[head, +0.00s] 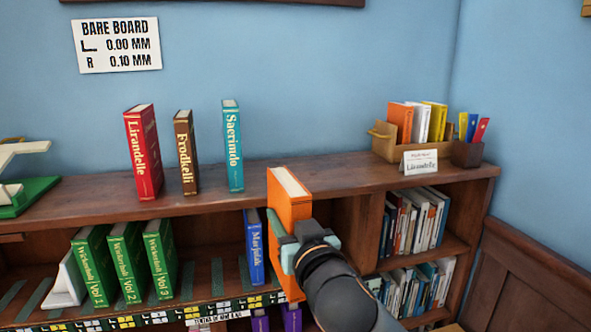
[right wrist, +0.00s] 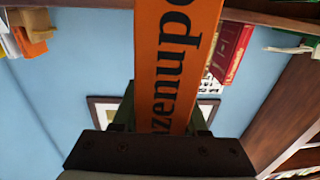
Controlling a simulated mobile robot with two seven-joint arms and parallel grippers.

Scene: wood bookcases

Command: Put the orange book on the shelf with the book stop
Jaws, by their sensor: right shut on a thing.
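My right gripper (head: 288,246) is shut on the orange book (head: 288,198) and holds it upright in front of the bookcase, its top edge rising above the top board's front edge. In the right wrist view the orange book (right wrist: 177,60) stands between the fingers, with part of its dark lettering showing. A white wedge-shaped piece, which looks like the book stop (head: 65,283), stands on the shelf (head: 203,292) below, left of the green volumes. My left gripper is not in view.
Green volumes (head: 127,262) and a blue book (head: 254,247) stand on that shelf, with a slotted gap between them. Red (head: 143,152), brown (head: 186,152) and teal (head: 232,146) books stand on top. A wooden box of books (head: 385,146) is at right.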

